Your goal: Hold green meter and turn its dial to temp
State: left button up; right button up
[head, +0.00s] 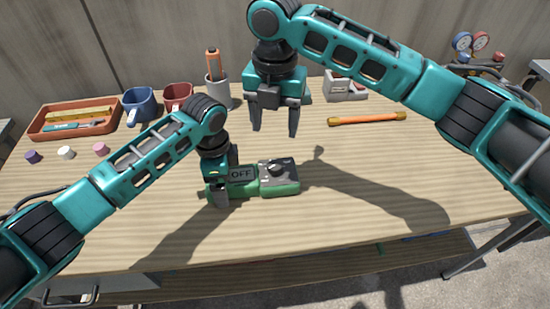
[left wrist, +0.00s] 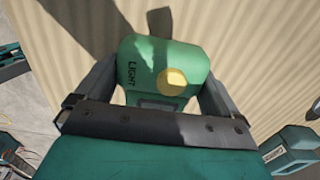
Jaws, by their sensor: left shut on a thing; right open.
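The green meter (head: 285,188) lies on the wooden table, with a screen reading "OFF" (head: 242,174) and a dark dial (head: 278,171) on its grey face. My left gripper (head: 220,196) is shut on the meter near its screen end. In the left wrist view the meter (left wrist: 165,55) sits between the two fingers, showing the word "LIGHT" and a yellow round button (left wrist: 172,81). My right gripper (head: 276,128) is open and empty, above the table behind the meter, fingers pointing down. The dial's exact pointer position is too small to tell.
Small caps (head: 66,153) lie at left. An orange stick (head: 367,118) lies at right. The table right of the meter is clear.

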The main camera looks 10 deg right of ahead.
aim_at(275, 165)
notch_tip(275, 165, down, 11)
jog(key=shift+f, duration=0.15)
dwell(0.4)
jog(key=c, duration=1)
jog(key=shift+c, duration=0.2)
